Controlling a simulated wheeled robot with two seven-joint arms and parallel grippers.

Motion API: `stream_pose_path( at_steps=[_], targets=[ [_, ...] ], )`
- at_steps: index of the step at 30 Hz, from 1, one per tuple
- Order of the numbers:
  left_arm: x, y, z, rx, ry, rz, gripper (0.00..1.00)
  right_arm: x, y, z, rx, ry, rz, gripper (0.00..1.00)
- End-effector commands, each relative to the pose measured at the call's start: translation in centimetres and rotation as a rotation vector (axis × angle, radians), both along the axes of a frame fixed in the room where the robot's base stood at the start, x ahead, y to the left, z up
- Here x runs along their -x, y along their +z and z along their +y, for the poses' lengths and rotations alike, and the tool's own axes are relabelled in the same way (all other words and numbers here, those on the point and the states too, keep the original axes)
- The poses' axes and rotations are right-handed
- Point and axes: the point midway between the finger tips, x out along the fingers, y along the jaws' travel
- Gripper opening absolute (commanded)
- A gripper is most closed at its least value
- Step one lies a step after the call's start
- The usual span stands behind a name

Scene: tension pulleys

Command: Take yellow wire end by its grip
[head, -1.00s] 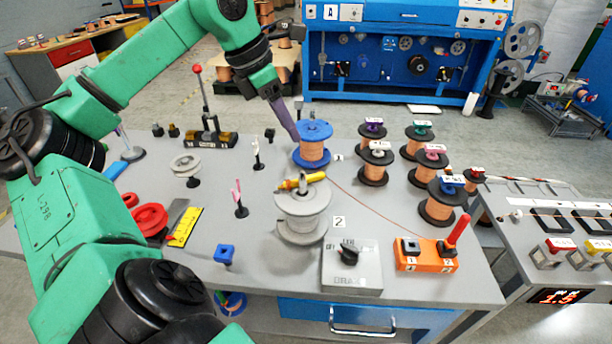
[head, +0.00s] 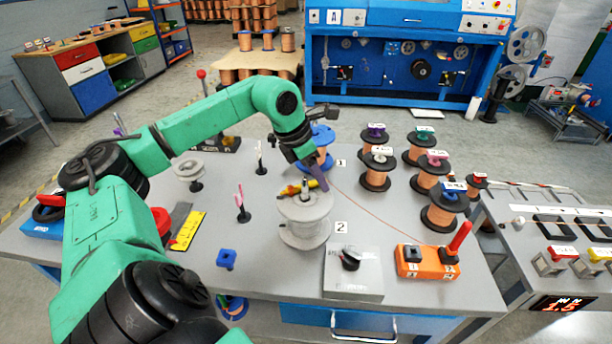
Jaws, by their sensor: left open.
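The yellow grip of the wire end (head: 296,188) lies across the top of the grey spool (head: 304,222), which stands on the table by the label 2. A thin copper wire runs from near there to the right across the table. My left gripper (head: 322,186) points down at the right end of the yellow grip, just behind or above it. It is open. I cannot tell whether it touches the grip. The blue spool with copper wire (head: 323,140) is partly hidden behind my left gripper. My right gripper is not in view.
Several copper spools (head: 376,170) stand at the right of the table (head: 285,282). A grey box with a black knob (head: 352,272) and an orange box with a red lever (head: 428,262) are at the front. A pink-topped stand (head: 241,205) is to the left.

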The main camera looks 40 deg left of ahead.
Motion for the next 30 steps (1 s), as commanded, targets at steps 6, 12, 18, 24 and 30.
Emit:
stream_pose_path(
  at_steps=[6, 12, 18, 24, 30],
  targets=[
    [0.0, -0.2, 0.0, 0.000, 0.000, 0.000, 0.55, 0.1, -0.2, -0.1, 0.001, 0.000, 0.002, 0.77],
    [0.0, -0.2, 0.0, 0.000, 0.000, 0.000, 0.17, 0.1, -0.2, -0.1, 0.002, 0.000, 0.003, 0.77],
    [0.0, -0.2, 0.0, 0.000, 0.000, 0.000, 0.00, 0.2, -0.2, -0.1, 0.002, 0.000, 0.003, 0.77],
    [0.0, 0.0, 0.0, 0.000, 0.000, 0.000, 0.00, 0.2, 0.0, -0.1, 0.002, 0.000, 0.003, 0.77],
    [-0.1, 2.5, 0.0, 0.004, -0.001, -0.005, 0.00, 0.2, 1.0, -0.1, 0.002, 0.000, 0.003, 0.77]
  ],
)
